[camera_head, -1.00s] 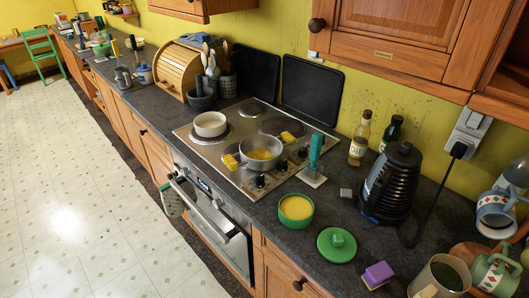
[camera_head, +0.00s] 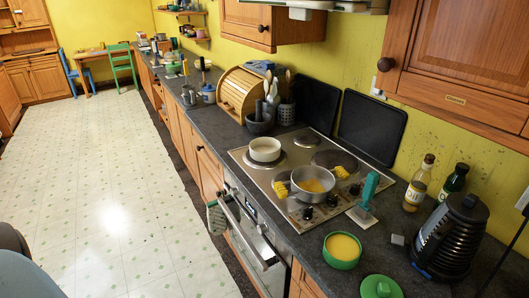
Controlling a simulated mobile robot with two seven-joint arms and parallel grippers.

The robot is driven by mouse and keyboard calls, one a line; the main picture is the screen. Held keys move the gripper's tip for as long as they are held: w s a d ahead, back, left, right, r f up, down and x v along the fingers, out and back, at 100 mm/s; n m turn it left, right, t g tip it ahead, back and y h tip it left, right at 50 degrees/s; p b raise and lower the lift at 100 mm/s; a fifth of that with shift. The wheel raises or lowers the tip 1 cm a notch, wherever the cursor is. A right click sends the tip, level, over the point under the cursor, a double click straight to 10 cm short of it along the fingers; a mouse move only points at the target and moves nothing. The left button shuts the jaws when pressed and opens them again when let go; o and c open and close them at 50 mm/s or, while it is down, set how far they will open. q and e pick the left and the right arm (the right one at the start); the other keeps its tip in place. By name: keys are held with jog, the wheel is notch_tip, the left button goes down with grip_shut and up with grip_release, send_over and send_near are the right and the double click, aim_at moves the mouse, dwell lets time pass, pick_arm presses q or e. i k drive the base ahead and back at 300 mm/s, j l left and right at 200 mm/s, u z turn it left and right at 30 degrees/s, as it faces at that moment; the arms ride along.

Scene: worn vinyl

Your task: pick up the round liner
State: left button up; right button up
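I cannot pick out anything that is clearly a round liner. A green round lid (camera_head: 381,287) lies near the bottom edge, partly cut off. Neither of my grippers is in view.
The steel hob (camera_head: 252,168) sits in the dark worktop (camera_head: 212,122). A black kettle (camera_head: 450,237), two bottles (camera_head: 419,182), a green-handled scraper (camera_head: 368,191) and a wooden bread bin (camera_head: 240,92) stand around it. The pale vinyl floor (camera_head: 110,180) at left is clear.

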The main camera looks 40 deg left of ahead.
aim_at(262, 150)
jog(key=i+j, duration=0.1)
jog(key=j, duration=0.35)
jog(key=i+j+u, duration=0.1)
jog(key=j, duration=0.3)
jog(key=i+j, duration=0.15)
jog(key=j, duration=0.3)
jog(key=i+j+u, duration=0.1)
jog(key=j, duration=0.3)
